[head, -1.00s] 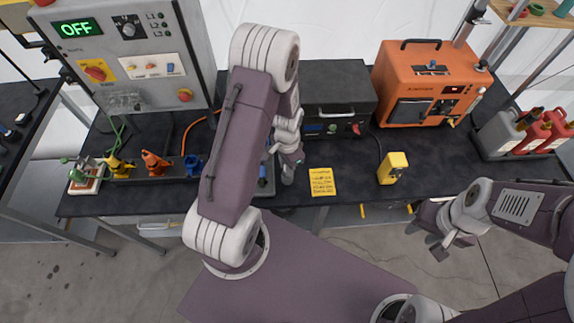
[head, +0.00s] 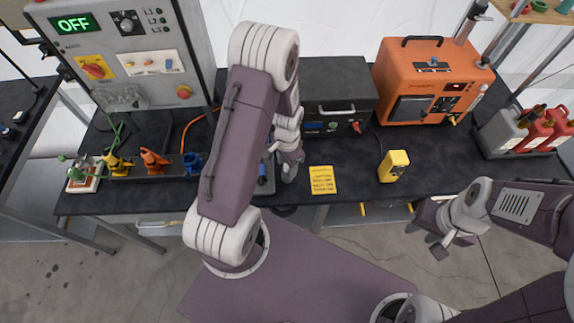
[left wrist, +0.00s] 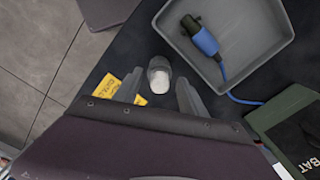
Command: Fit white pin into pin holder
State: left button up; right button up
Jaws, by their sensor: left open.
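A small grey rounded piece with a white end (left wrist: 159,78) shows in the left wrist view, on the dark table beside the grey tray. I cannot tell whether it is the white pin alone or the pin with its holder. My left gripper (left wrist: 160,94) is open, with one finger on each side of this piece in that view and a gap to both. In the head view the left gripper (head: 289,170) is over the table's front part, and the arm hides much of that area. No separate pin holder can be made out. My right gripper (head: 427,240) is open and empty, off the table's front edge.
The grey tray (left wrist: 268,62) holds a blue connector (left wrist: 200,36) with a cable. A yellow note (head: 322,181) and yellow device (head: 393,166) lie to the right. Coloured connectors line the left front.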

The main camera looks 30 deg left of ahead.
pick_arm(q)
notch_tip(320, 180, up, 8)
jog(key=shift+s+d+r, duration=0.1)
jog(key=shift+r, duration=0.15)
dwell(0.5)
jog(key=shift+b, duration=0.3)
jog(key=s+d+r+n+t+b, duration=0.1)
jog(key=s+d+r+n, duration=0.2)
jog(key=s, duration=0.5)
jog(key=shift+s+d+n, duration=0.15)
jog(key=shift+d+n, duration=0.75)
jog(key=shift+n, duration=0.5)
